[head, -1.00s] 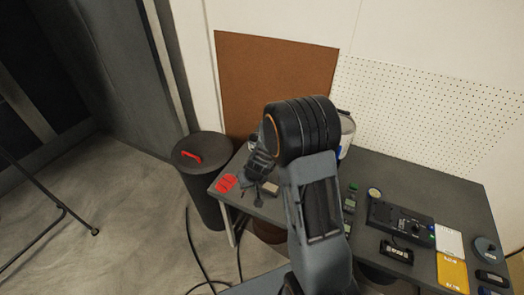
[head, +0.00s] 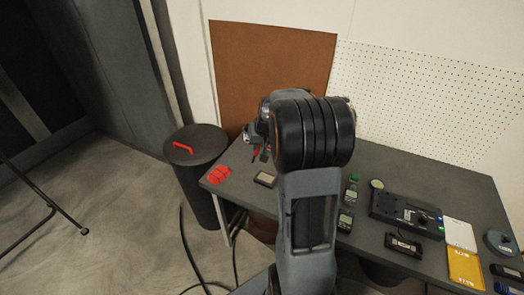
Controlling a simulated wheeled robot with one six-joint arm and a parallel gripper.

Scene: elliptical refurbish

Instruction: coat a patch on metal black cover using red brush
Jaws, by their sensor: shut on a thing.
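My gripper (head: 260,154) is over the back left part of the grey table, partly hidden behind my own black arm joint. Thin red parts show at its fingers; I take them for the red brush (head: 254,154), though its bristles are too small to make out. A black round bin (head: 202,188) stands on the floor at the table's left end. Its dark lid (head: 205,146), with a red handle, may be the black metal cover. The gripper is to the right of the lid and apart from it. No coated patch can be made out.
Meters, a black device (head: 405,212), and white and yellow boxes (head: 465,267) fill the right side. A brown board and pegboard stand behind. Cables lie on the floor.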

